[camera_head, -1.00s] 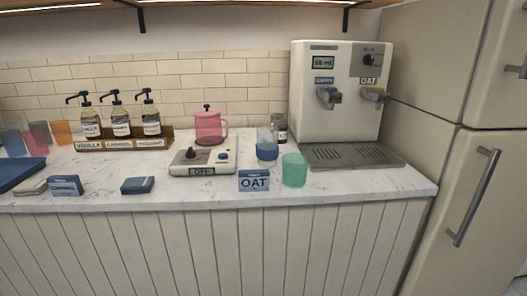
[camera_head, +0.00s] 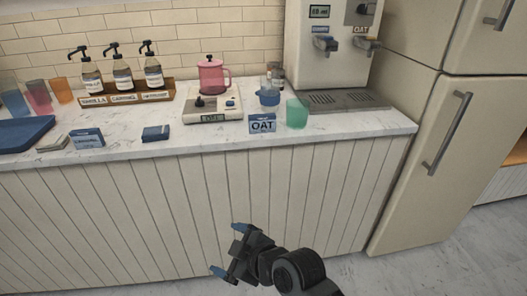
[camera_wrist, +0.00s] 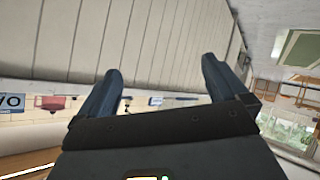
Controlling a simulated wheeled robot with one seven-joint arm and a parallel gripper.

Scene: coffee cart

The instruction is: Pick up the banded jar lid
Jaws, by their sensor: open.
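I cannot make out the banded jar lid for certain. A small dark jar with a pale label (camera_head: 277,71) stands at the back of the counter, partly hidden behind a blue cup-like container with a darker band (camera_head: 268,97). Any lid on either is too small to tell. My gripper (camera_head: 229,249) is in front of the counter, below its top and well apart from these things. In the wrist view my gripper (camera_wrist: 160,66) has its two blue-tipped fingers spread with nothing between them.
On the marble counter (camera_head: 200,140) stand a pink jug (camera_head: 212,76) on a scale (camera_head: 211,110), an OAT box (camera_head: 262,123), a green cup (camera_head: 297,113), a dispenser (camera_head: 335,50), syrup bottles (camera_head: 122,74) and a blue tray (camera_head: 22,133). A fridge (camera_head: 430,130) stands right.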

